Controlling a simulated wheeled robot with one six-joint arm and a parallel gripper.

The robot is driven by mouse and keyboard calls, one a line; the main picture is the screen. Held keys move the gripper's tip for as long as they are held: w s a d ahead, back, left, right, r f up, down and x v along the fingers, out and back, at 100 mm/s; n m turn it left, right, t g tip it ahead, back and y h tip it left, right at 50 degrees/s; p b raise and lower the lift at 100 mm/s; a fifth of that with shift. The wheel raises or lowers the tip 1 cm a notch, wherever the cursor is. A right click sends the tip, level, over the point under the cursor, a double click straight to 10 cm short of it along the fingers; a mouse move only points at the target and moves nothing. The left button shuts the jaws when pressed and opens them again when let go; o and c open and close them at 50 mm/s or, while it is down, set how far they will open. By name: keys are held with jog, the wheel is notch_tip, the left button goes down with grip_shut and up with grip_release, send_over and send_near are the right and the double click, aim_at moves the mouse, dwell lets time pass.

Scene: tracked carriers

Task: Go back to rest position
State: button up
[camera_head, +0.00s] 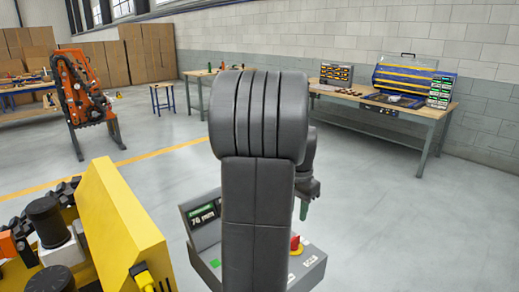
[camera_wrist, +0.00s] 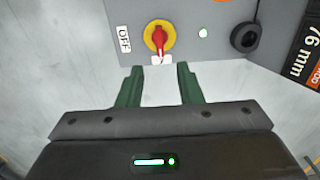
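My gripper (camera_wrist: 160,80) shows in the wrist view with its two green fingers apart and nothing between them. Its fingertips point at the lower edge of a grey control box (camera_wrist: 200,25), just below a red rotary switch (camera_wrist: 159,38) on a yellow disc. I cannot tell whether the fingertips touch the box. In the head view my dark arm hides most of the gripper; one green finger (camera_head: 304,209) shows to the right of the arm, above the box. The red switch (camera_head: 295,243) and the box (camera_head: 310,268) show beside my arm.
A yellow machine housing (camera_head: 122,225) stands close at the left. A workbench (camera_head: 430,110) with equipment stands at the back right. An orange machine (camera_head: 85,90) and cardboard boxes (camera_head: 100,62) are at the back left. The grey floor right of my arm is clear.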

notch_tip(320, 180, down, 12)
jog(key=shift+r, duration=0.25)
jog(key=shift+r, duration=0.1)
